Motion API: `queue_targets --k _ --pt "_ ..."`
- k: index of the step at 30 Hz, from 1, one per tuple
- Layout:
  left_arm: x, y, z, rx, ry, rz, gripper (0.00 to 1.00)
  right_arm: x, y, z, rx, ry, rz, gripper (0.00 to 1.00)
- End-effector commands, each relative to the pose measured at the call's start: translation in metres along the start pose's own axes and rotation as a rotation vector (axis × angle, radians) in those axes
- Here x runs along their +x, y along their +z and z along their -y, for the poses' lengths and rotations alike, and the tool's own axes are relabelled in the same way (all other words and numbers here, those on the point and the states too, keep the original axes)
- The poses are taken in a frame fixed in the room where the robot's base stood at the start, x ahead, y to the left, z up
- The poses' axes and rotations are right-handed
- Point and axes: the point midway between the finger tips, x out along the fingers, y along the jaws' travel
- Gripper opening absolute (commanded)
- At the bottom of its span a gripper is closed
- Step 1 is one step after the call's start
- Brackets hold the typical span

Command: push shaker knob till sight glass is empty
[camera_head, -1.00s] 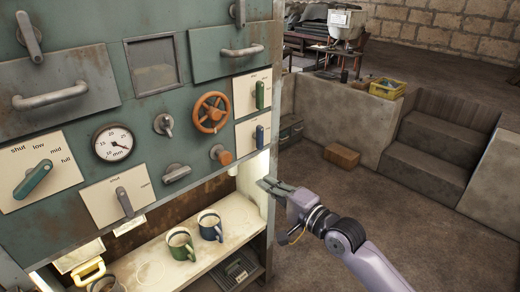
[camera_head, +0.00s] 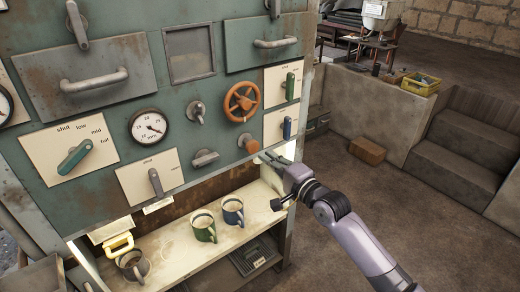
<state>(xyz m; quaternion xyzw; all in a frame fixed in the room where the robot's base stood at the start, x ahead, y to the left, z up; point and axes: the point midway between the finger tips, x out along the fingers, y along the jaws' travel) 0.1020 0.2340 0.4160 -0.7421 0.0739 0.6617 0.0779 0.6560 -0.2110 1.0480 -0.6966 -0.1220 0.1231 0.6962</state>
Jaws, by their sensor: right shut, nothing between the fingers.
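The orange-capped knob (camera_head: 248,144), which looks like the shaker knob, sticks out of the green panel below the orange handwheel. The square framed window (camera_head: 190,54), which looks like the sight glass, sits between two drawers. Its pane looks mostly dull grey, and I cannot tell for certain whether anything is left inside. My right gripper (camera_head: 266,159) is shut and empty, with its tips just below and right of the knob. I cannot tell whether they touch it. My left gripper is not in view.
An orange handwheel (camera_head: 241,101), a pressure gauge (camera_head: 148,126) and several levers crowd the panel. A green mug (camera_head: 203,227) and a blue mug (camera_head: 232,211) stand on the shelf (camera_head: 180,255) below. Floor to the right is open up to a brown box (camera_head: 367,151).

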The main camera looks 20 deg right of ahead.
Motion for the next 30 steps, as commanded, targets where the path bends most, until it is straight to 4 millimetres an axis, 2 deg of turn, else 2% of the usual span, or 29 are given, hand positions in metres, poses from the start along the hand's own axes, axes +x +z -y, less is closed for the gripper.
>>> queue_targets --k 3,9,23,30 --pt "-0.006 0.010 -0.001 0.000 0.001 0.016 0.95 0.022 0.000 0.003 0.000 -0.001 0.000 0.00" --pt "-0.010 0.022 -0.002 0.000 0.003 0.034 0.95 0.041 0.000 0.001 0.001 -0.001 0.000 0.00" --pt "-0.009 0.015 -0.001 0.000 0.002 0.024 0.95 0.046 0.000 0.000 0.001 -0.001 0.000 0.00" --pt "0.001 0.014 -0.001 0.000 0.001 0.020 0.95 0.071 0.000 -0.001 0.002 -0.003 0.000 0.00"
